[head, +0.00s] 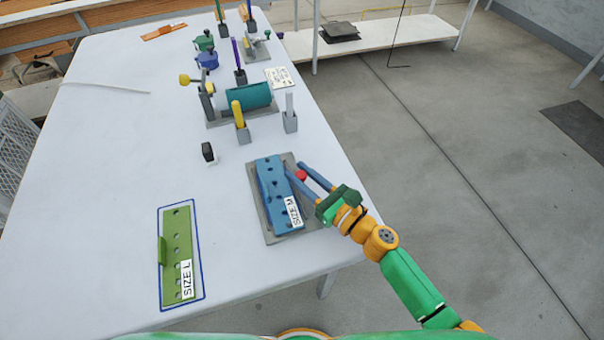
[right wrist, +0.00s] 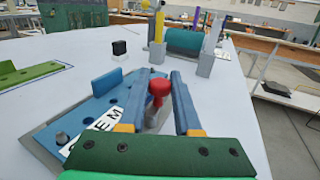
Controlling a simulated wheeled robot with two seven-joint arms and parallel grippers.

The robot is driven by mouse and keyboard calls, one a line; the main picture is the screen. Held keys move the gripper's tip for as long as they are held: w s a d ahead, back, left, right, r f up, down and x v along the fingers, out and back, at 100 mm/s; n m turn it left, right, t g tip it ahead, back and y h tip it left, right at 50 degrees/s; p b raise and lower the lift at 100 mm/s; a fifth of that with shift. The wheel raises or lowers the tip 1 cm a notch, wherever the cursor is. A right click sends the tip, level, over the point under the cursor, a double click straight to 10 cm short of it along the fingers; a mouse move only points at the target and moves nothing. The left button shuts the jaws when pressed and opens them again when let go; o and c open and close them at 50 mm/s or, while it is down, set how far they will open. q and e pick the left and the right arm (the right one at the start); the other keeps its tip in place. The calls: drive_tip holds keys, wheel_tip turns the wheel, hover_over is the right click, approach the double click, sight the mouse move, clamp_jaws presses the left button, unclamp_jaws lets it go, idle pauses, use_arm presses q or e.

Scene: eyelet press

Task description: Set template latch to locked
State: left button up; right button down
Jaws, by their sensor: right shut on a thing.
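The blue template marked SIZE M (head: 272,185) lies on a grey base plate (head: 256,218) near the table's right edge. A red latch knob (head: 300,175) stands at the template's right side. It also shows in the right wrist view (right wrist: 158,88), between my fingers. My right gripper (head: 296,169) reaches in from the right and is shut on the red knob, with one blue finger on each side. The lower part of the latch is mostly hidden behind the fingers. I cannot tell from these views whether the latch is locked. My left gripper is not in view.
A green template marked SIZE L (head: 170,252) lies in a blue outline at the left. A small black block (head: 208,151), a yellow-handled tool in a holder (head: 239,115) and a teal cylinder (head: 258,94) stand farther back. The table between the templates is clear.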

drive_tip(key=shift+a+f+n+g+y+b, duration=0.1)
drive_tip(key=shift+f+n+g+y+b, duration=0.1)
drive_tip(key=shift+n+g+y+b, duration=0.65)
drive_tip(key=n+g+y+b, duration=0.1)
drive_tip(key=n+g+b, duration=0.2)
drive_tip(key=g+b, duration=0.1)
drive_tip(key=n+g+y+b, duration=0.1)
drive_tip(key=n+g+b, duration=0.2)
drive_tip(key=g+b, duration=0.2)
drive_tip(key=s+a+n+g+y+b, duration=0.1)
drive_tip(key=n+g+y+b, duration=0.1)
drive_tip(key=n+g+b, duration=0.1)
drive_tip(key=shift+f+g+b, duration=0.15)
drive_tip(key=shift+g+b, duration=0.7)
drive_tip(key=shift+b, duration=0.55)
drive_tip(key=shift+s+n+g+b, duration=0.15)
drive_tip(key=shift+n+g+b, duration=0.3)
drive_tip(key=shift+g+b, duration=0.15)
drive_tip(key=shift+r, duration=0.2)
drive_tip(key=c, duration=0.6)
unclamp_jaws()
drive_tip(key=shift+a, duration=0.1)
